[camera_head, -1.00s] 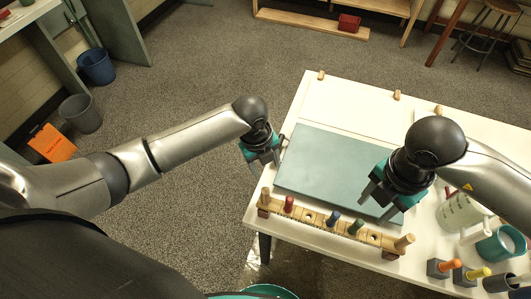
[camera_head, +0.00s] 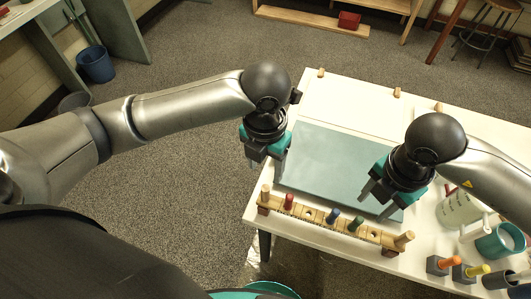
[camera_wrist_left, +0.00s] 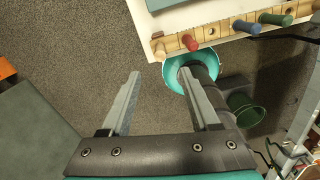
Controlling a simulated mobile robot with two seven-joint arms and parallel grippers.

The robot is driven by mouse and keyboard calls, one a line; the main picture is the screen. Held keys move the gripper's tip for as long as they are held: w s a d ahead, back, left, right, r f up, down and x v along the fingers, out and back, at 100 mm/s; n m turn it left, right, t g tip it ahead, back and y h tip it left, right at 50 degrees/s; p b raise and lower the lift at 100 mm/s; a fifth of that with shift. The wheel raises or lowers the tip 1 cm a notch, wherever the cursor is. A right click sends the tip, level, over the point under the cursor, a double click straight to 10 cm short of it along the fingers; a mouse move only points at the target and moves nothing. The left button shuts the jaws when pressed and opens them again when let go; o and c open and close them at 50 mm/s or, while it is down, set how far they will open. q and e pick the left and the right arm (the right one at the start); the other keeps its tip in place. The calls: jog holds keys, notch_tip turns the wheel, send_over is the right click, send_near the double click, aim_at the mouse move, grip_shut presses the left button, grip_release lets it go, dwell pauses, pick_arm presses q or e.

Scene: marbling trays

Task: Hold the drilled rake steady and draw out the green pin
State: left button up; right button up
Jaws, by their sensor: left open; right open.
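The drilled rake (camera_head: 318,218) is a wooden bar with holes and an upright peg near each end, lying along the near edge of the white table. A red pin (camera_head: 289,201), a blue pin (camera_head: 333,215) and the green pin (camera_head: 355,224) stand in it. In the left wrist view the rake (camera_wrist_left: 210,34) and green pin (camera_wrist_left: 275,19) show at the top. My left gripper (camera_head: 268,168) is open and empty, above and left of the rake's left end. My right gripper (camera_head: 377,204) is open, above the board just behind the green pin.
A grey-green board (camera_head: 335,163) lies behind the rake. At right are a pitcher (camera_head: 458,210), a teal cup (camera_head: 500,242), and blocks holding an orange pin (camera_head: 449,262) and a yellow pin (camera_head: 477,270).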

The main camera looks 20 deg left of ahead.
aim_at(265, 186)
pick_arm(q)
notch_tip(265, 186, down, 11)
jog(key=shift+r, duration=0.15)
jog(key=shift+c, duration=0.2)
grip_shut()
dwell(0.4)
dwell(0.6)
dwell(1.1)
